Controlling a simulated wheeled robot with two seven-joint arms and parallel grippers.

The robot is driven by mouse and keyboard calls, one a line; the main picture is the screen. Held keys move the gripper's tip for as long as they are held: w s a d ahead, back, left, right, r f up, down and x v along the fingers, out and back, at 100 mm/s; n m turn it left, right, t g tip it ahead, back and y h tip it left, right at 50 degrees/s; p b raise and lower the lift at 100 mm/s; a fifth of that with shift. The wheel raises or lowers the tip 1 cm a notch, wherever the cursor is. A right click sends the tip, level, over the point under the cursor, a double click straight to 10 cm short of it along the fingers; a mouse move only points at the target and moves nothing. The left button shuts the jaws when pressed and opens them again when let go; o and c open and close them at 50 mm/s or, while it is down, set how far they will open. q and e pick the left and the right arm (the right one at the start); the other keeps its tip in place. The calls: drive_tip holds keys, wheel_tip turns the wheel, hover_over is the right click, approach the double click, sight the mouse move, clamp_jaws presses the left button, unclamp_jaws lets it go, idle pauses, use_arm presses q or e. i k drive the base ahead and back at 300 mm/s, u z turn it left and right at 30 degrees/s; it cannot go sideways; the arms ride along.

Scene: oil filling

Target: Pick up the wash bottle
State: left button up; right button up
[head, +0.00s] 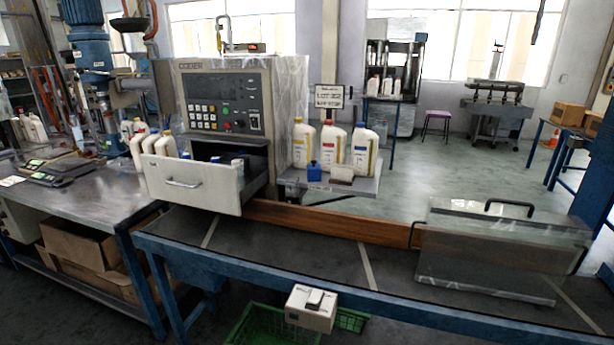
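Three white bottles, a yellow-capped one (303,144), a red-capped one (333,147) and a blue-labelled one (363,149), stand upright on a small shelf (345,188) right of the control machine. A small blue object (314,172) sits in front of them. More white bottles (163,143) stand behind the open drawer at the left. I cannot tell which of these, if any, is the wash bottle. Neither of my grippers is in view.
The machine (225,95) has its drawer (190,184) pulled out. A blue-framed conveyor (285,250) crosses the front, with a clear cover (495,245) on its right part. A small carton (312,308) and green crates (258,325) are at the front. A metal table (75,195) stands left.

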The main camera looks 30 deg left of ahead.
sight(240, 171)
drive_tip(key=z, duration=0.1)
drive_tip(key=i, duration=1.65)
drive_tip(key=u, duration=0.05)
